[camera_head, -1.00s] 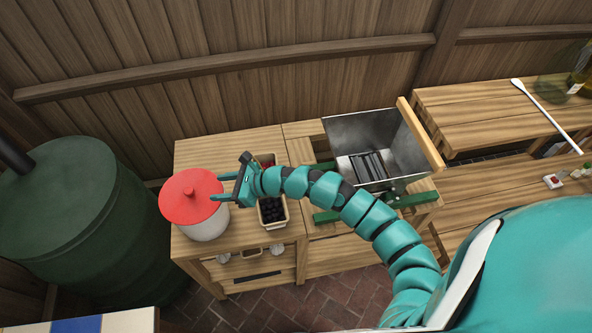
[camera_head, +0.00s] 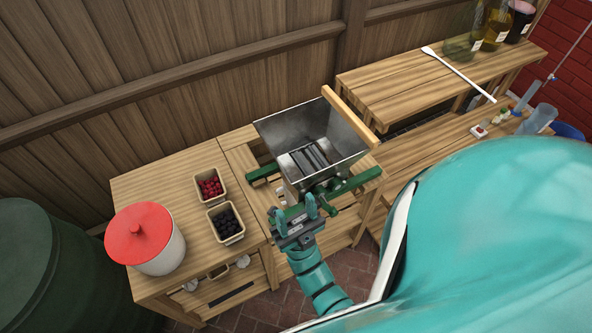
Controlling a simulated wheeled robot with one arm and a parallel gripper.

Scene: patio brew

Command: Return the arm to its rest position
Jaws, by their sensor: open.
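My gripper (camera_head: 312,207) is open, with nothing seen between its fingers. It is in front of the metal hopper of the fruit crusher (camera_head: 318,142), near the green crank parts in the picture. My teal arm is folded back toward my body, so only its last links show. I cannot tell whether the fingertips touch the crusher.
A white tub with a red lid (camera_head: 144,238) stands on the wooden bench (camera_head: 150,190) at left. Beside it are a basket of red berries (camera_head: 210,186) and one of dark berries (camera_head: 227,221). A long white paddle (camera_head: 458,73) lies on the right shelf (camera_head: 385,88).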

